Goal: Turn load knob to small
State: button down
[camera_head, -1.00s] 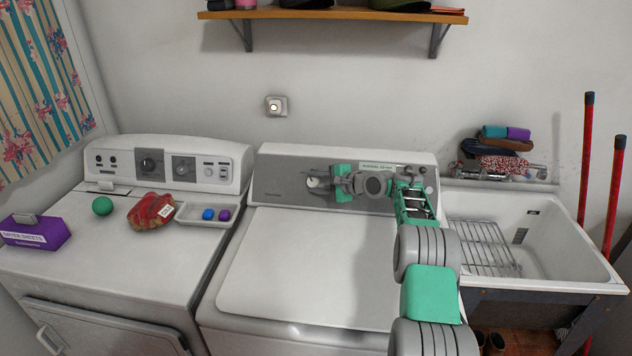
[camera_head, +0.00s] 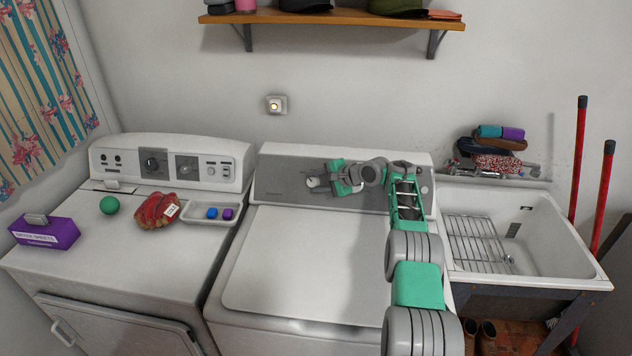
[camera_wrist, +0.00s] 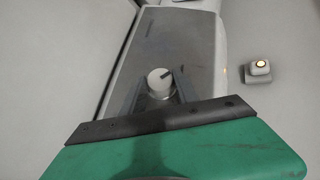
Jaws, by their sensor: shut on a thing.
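The load knob (camera_wrist: 160,80) is a round, pale knob with a dark pointer mark on the washer's grey control panel (camera_wrist: 178,40). In the head view the knob (camera_head: 313,182) shows at the left part of the panel (camera_head: 280,178). My gripper (camera_wrist: 160,88) has its two fingers on either side of the knob and is shut on it. In the head view my gripper (camera_head: 326,181) reaches the knob from the right. The knob's printed labels are too small to read, and my arm hides the panel's middle.
The washer lid (camera_head: 300,255) is clear. The dryer (camera_head: 90,260) at left bears a purple box (camera_head: 45,232), a green ball (camera_head: 109,205), a red bag (camera_head: 157,210) and a small tray (camera_head: 190,217). A utility sink (camera_head: 540,240) stands at right. A shelf (camera_head: 340,17) hangs above.

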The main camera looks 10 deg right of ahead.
jog(key=c, duration=0.9)
grip_release()
jog(key=s+d+r+n+h+b, duration=0.1)
jog(key=s+r+n+h+b, duration=0.15)
jog(key=s+r, duration=0.75)
jog(key=s+a+r+n+g+h, duration=0.1)
jog(key=s+a+r+n, duration=0.15)
jog(key=s, duration=0.35)
jog(key=s+a+r+n+g+h, duration=0.1)
jog(key=s+r, duration=0.2)
jog(key=s, duration=0.3)
jog(key=s+f+n+h, duration=0.1)
jog(key=s+f+n, duration=0.1)
jog(key=s, duration=0.7)
jog(key=s+d+f+n+g+h, duration=0.1)
jog(key=s+f+n, duration=0.1)
jog(key=s, duration=0.7)
jog(key=s+f+n+g+h, duration=0.1)
jog(key=s+f, duration=0.1)
jog(key=s, duration=0.7)
jog(key=shift+d+f+n+h, duration=0.15)
jog(key=shift+f+n+h, duration=0.1)
jog(key=shift+f+n, duration=0.15)
